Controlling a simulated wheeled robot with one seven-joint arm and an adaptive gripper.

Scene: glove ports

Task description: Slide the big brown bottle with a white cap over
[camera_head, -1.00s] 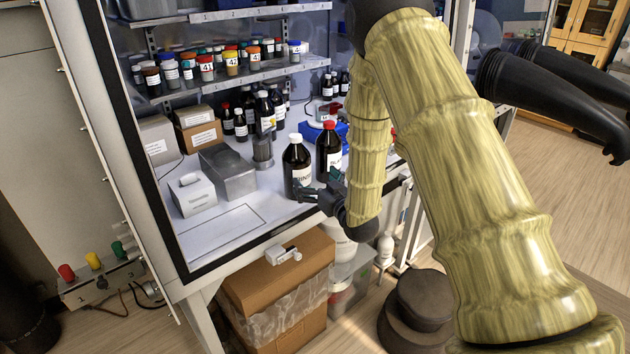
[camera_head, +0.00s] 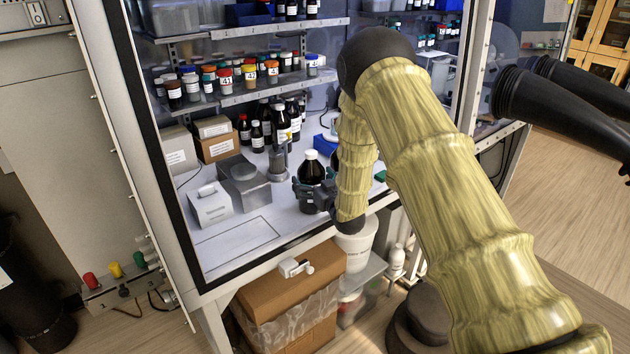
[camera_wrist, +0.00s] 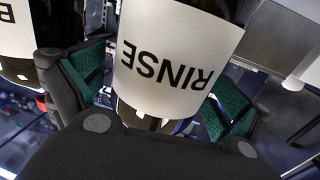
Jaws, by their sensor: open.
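The big brown bottle with a white cap (camera_head: 312,168) stands upright on the white cabinet floor. Its white label reads RINSE in the wrist view (camera_wrist: 176,60). My gripper (camera_head: 314,197) is at the bottle's lower part, in front of it. In the wrist view my gripper (camera_wrist: 155,95) has one green-padded finger on each side of the bottle; it is open, and I cannot tell whether either pad touches. A second dark bottle with a white label (camera_wrist: 18,38) stands close outside the left finger. My arm hides it in the head view.
A thin rectangle is outlined on the bare cabinet floor (camera_head: 237,243), left of the bottle. Behind it are a white box (camera_head: 210,205) and a grey metal block (camera_head: 245,183).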

